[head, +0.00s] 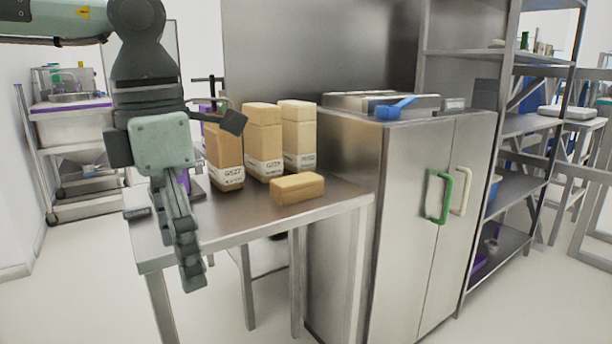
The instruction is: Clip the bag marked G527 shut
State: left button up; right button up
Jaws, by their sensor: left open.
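The bag marked G527 (226,172) is a tan upright bag with a white label. It stands on the steel table (325,206), leftmost of a row of bags, its top partly behind a dark part of my left arm. My left gripper (192,268) hangs fingers down in front of the table's left part, left of the bag and apart from it. It is open and I see nothing held in it. My right gripper is out of view. I cannot make out a clip for certain. A blue handled item (396,108) lies on the cabinet top.
Two paler bags (263,143) (299,136) stand right of the marked one. A yellowish block (297,188) lies in front of them. A steel cabinet (350,220) with green and cream handles adjoins the table. Shelving stands right; a cart (62,107) stands back left.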

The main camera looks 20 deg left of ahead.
aim_at(224, 168)
jog(key=i, duration=1.45)
